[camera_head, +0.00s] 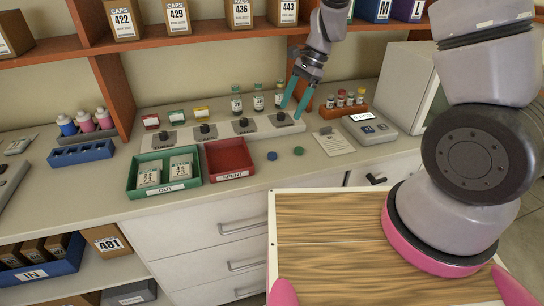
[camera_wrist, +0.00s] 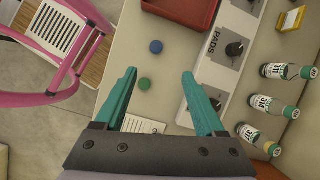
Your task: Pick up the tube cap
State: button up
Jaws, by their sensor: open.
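Two small round caps lie apart on the pale bench: a blue cap (camera_head: 272,156) nearer the red tray and a green cap (camera_head: 298,151) nearer the white card. The wrist view also shows the blue cap (camera_wrist: 156,46) and the green cap (camera_wrist: 144,84). My gripper (camera_head: 291,113) has teal fingers, spread apart with nothing between them, and hangs over the bench near the dial panel. In the wrist view, the green cap appears between the fingers of my gripper (camera_wrist: 158,73), closer to the left one and below it. The blue cap appears just beyond the fingertips.
A red SPENT tray (camera_head: 229,173) and a green OUT tray (camera_head: 130,192) stand left of the caps. A dial panel (camera_head: 222,143) with bottles behind runs along the back. A printed card (camera_head: 333,142), a small device (camera_head: 369,129) and a tube rack (camera_head: 338,112) are to the right.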

send_over(274, 154)
jog(key=w+d, duration=0.2)
jog(key=d, duration=0.1)
jog(key=shift+m+h, duration=0.4)
jog(key=f, duration=0.9)
jog(key=shift+s+a, duration=0.1)
jog(key=shift+a, duration=0.1)
jog(key=shift+s+x, duration=0.15)
jog(key=shift+x, duration=1.25)
jog(key=shift+s+x, duration=0.1)
jog(key=shift+x, duration=1.25)
jog(key=shift+a+r, duration=0.1)
jog(key=shift+a, duration=0.05)
grip_shut()
